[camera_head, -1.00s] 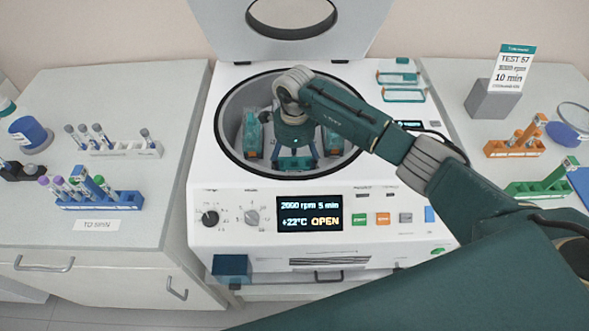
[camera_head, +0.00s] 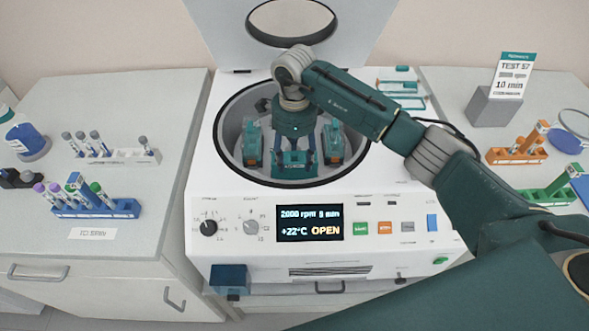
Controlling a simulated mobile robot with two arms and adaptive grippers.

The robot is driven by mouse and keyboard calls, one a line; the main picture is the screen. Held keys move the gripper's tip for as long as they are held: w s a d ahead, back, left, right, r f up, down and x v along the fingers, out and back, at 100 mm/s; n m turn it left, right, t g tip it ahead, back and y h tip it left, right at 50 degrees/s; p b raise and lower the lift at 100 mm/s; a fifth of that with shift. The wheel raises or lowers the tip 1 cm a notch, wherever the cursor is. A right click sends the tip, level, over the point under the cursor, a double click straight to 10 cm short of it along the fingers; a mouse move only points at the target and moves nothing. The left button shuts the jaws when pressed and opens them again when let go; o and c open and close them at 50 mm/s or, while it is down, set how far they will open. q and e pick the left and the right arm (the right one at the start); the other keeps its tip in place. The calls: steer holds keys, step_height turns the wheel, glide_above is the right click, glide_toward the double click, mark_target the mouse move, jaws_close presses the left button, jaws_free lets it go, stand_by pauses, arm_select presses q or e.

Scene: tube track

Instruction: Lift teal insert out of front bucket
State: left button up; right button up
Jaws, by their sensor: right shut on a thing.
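The teal insert (camera_head: 294,168) is at the front of the open centrifuge bowl, below my right gripper (camera_head: 295,152). My right gripper points straight down and is shut on the insert. The insert looks a little raised, but I cannot tell whether it is clear of the front bucket. The front bucket itself is mostly hidden behind the insert. My left gripper is not in view.
Other teal inserts sit in the bowl at left (camera_head: 252,145) and right (camera_head: 333,146), close beside my gripper. The bowl rim (camera_head: 292,184) surrounds them. The raised lid (camera_head: 345,50) stands behind. Tube racks stand on the left (camera_head: 98,208) and right (camera_head: 556,193) counters.

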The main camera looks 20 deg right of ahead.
step_height(320, 180, up, 14)
steer(key=b, duration=0.2)
steer(key=shift+b, duration=0.4)
steer(key=shift+r, duration=0.2)
step_height(320, 180, up, 5)
steer(key=p, duration=0.3)
steer(key=shift+f+p, duration=0.15)
steer(key=shift+p, duration=0.25)
